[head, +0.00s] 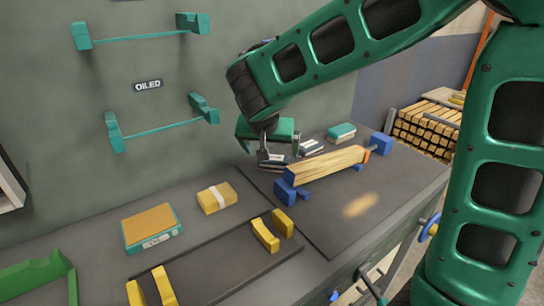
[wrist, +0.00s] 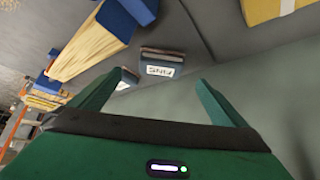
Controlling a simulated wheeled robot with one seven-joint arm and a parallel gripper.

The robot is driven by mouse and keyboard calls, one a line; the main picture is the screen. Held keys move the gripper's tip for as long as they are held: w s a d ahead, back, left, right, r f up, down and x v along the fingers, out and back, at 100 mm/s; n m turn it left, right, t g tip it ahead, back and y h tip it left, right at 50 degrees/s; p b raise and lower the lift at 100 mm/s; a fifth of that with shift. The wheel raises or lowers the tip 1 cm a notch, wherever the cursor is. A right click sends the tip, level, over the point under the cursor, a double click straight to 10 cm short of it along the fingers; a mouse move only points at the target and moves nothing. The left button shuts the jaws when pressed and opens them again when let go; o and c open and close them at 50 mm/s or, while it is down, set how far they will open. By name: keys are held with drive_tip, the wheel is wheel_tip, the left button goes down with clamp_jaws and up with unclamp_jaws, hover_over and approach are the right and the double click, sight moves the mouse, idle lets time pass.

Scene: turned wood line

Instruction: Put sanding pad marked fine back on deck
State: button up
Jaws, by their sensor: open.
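In the wrist view a dark sanding pad (wrist: 162,64) carries a white label that appears to read FINE upside down. It also shows in the head view (head: 272,161), below my gripper (head: 267,147). A second labelled pad (head: 311,147) lies to its right; its lettering is too small to read, and it shows in the wrist view (wrist: 127,78). My gripper (wrist: 155,92) is open and empty, its fingers apart with the pads beyond them. The pads are on or just above the dark surface by the wall; exact contact is unclear.
A pale wooden spindle (head: 328,164) lies in blue supports on a dark mat (head: 345,225), close to the pads. A banded yellow block (head: 216,198), a yellow-topped box (head: 151,228) and a teal block (head: 341,131) stand nearby. Wall brackets (head: 160,130) are above.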

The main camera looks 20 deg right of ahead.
drive_tip(key=shift+v, duration=1.05)
drive_tip(key=s+d+g+h, duration=0.1)
drive_tip(key=s+d, duration=0.3)
drive_tip(key=d, duration=0.7)
drive_tip(key=s+d+g+h, duration=0.1)
drive_tip(key=s+d, duration=0.2)
drive_tip(key=d, duration=0.8)
drive_tip(key=s+f+g+y, duration=0.2)
drive_tip(key=s, duration=1.1)
drive_tip(key=s+f+m+g+y, duration=0.1)
drive_tip(key=s+f+g+y, duration=0.1)
drive_tip(key=s, duration=1)
drive_tip(key=shift+s+a+f+y, duration=0.25)
drive_tip(key=shift+s+y, duration=0.1)
drive_tip(key=shift+y, duration=0.35)
